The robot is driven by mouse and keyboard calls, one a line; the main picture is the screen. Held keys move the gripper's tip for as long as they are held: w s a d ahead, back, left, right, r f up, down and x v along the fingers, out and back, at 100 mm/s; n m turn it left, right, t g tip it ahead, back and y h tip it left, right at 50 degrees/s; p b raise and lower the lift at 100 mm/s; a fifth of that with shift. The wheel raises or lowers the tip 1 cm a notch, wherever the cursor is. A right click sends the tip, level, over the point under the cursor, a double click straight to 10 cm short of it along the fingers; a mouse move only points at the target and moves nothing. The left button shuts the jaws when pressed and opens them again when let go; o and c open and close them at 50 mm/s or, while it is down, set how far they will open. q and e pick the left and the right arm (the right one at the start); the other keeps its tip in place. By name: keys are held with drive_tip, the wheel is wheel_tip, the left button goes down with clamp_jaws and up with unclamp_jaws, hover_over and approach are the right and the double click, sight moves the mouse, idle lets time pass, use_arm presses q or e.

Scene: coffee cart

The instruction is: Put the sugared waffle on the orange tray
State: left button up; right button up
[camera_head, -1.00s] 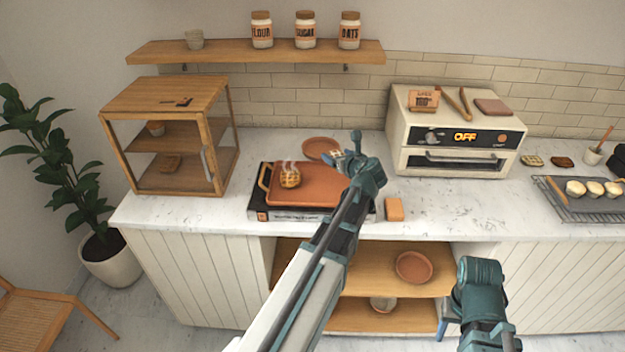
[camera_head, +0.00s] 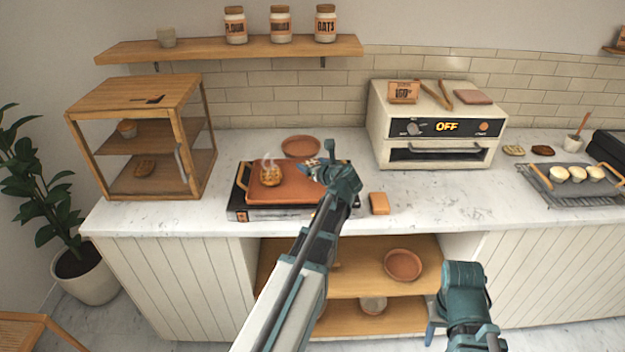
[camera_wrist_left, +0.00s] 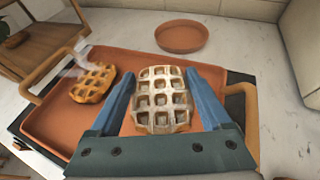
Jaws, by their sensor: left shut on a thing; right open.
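My left gripper (camera_wrist_left: 165,100) is shut on the sugared waffle (camera_wrist_left: 162,98), a pale waffle with a whitish dusting, seen between the two blue fingers in the left wrist view. It is over the right part of the orange tray (camera_head: 290,192); I cannot tell whether the waffle touches the tray. In the head view the left gripper (camera_head: 320,165) mostly hides the waffle. A golden steaming waffle (camera_head: 270,174) lies on the tray's left part and also shows in the left wrist view (camera_wrist_left: 93,82). My right gripper (camera_head: 432,330) is open and empty, low in front of the counter.
A wooden cabinet (camera_head: 188,185) stands left, a toaster oven (camera_head: 435,125) right. The counter before the oven is clear.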

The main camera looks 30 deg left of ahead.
use_arm(q)
drive_tip(key=shift+f+b, duration=1.8)
drive_tip(key=shift+f, duration=0.25)
drive_tip(key=o, duration=1.2)
drive_tip(key=shift+r, duration=0.1)
drive_tip(key=shift+r, duration=0.25)
drive_tip(key=p+v, duration=0.4)
drive_tip(key=v, duration=0.8)
drive_tip(key=shift+p, duration=0.3)
